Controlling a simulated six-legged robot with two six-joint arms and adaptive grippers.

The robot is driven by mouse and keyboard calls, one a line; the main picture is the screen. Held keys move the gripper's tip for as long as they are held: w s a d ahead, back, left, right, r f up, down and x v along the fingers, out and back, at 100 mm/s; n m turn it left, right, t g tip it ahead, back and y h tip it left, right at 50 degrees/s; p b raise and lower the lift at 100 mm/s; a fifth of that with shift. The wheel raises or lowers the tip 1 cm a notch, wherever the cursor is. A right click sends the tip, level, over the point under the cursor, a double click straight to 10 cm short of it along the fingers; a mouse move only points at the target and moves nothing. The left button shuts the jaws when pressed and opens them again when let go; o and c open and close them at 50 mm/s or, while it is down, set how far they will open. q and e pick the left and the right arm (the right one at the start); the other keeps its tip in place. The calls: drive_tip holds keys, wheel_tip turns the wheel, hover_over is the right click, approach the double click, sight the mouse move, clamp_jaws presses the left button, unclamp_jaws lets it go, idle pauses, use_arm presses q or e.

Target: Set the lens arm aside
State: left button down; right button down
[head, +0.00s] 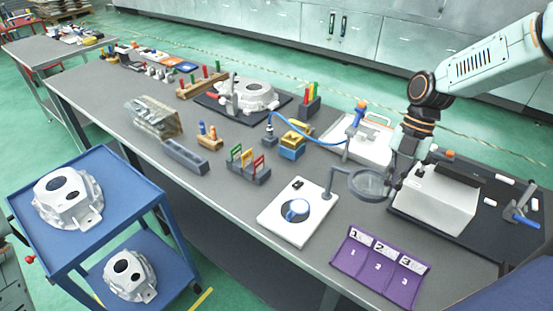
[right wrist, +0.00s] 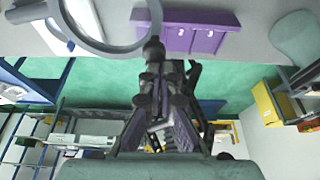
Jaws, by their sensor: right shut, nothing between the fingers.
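The lens arm carries a round grey-rimmed magnifier (head: 369,184) over the right part of the bench, on a grey link and post beside the white base plate (head: 283,226). A blue-and-white round part (head: 295,210) sits on that plate, left of the lens. My right gripper (head: 391,184) is shut and empty, pointing down at the lens's right edge. In the right wrist view, the lens ring (right wrist: 138,45) is at the top left, and the closed fingers (right wrist: 165,68) are close to its dark knob (right wrist: 153,46). I cannot tell whether they touch. My left gripper is not in view.
A purple numbered holder (head: 378,268) lies at the bench's front edge, below the lens. A white box (head: 436,200) on a black mat stands right of the gripper. A blue-handled tool (head: 358,116) with a blue hose is behind. Bare bench shows left of the plate.

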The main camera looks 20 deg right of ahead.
drive_tip(key=shift+w+d, duration=0.2)
drive_tip(key=shift+d, duration=0.25)
drive_tip(key=shift+w+d, duration=0.4)
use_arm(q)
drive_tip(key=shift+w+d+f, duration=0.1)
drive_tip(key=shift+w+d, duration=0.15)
use_arm(e)
drive_tip(key=shift+d+r, duration=0.1)
drive_tip(key=shift+d, duration=0.05)
drive_tip(key=shift+w, duration=0.1)
drive_tip(key=shift+r, duration=0.1)
